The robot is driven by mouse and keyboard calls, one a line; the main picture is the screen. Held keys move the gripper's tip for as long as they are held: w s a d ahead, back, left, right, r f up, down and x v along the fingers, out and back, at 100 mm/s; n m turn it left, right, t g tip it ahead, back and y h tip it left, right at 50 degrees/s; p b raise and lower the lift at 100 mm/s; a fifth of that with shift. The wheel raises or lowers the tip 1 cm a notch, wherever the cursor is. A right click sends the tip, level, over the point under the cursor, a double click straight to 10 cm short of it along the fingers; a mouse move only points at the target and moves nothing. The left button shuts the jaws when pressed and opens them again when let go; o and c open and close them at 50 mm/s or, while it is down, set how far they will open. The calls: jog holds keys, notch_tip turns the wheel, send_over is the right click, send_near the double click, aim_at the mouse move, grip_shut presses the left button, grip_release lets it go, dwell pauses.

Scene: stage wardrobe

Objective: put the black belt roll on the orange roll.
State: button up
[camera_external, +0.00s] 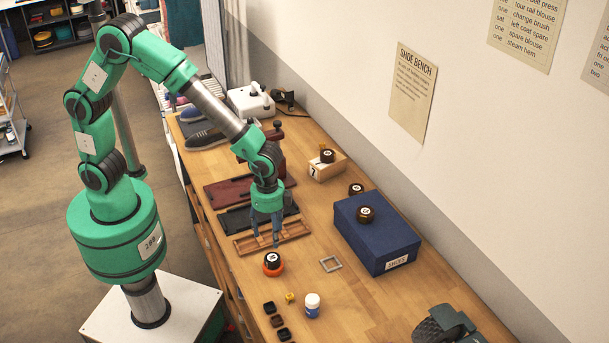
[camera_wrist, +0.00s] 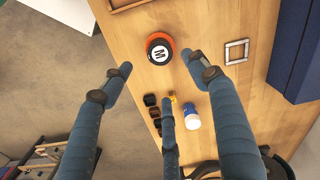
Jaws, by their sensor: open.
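A black belt roll (camera_external: 272,258) with a round white label lies flat on the orange roll (camera_external: 273,270) on the bench. In the wrist view the black roll (camera_wrist: 160,53) shows the letter M, and the orange roll's rim (camera_wrist: 153,36) shows around its edge. My gripper (camera_external: 266,241) is open and empty, fingers pointing down, above and just behind the two rolls in the external view. In the wrist view its fingers are spread apart, and none is visibly touching either roll.
A metal frame (camera_external: 330,264), a white bottle (camera_external: 312,305), a yellow piece and small dark pots (camera_external: 276,320) lie nearby. A wooden tray (camera_external: 290,231) is behind the rolls.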

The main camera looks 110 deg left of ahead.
jog(key=shift+r, duration=0.15)
dwell(0.5)
jog(key=s+d+r+n+t, duration=0.1)
jog(key=s+r, duration=0.5)
jog(key=r, duration=0.3)
jog(key=s+d+r+n+t, duration=0.1)
jog(key=s+r+t, duration=0.1)
jog(key=s+r, duration=0.6)
jog(key=s+d+r+t, duration=0.1)
jog(key=s+r, duration=0.3)
jog(key=s, duration=0.4)
jog(key=s+d+r+n+t, duration=0.1)
jog(key=s+r, duration=0.4)
jog(key=s, duration=0.4)
jog(key=shift+r+n+t, duration=0.25)
jog(key=shift+n+t, duration=0.05)
jog(key=shift+w+d, duration=0.1)
jog(key=shift+f+b, duration=0.5)
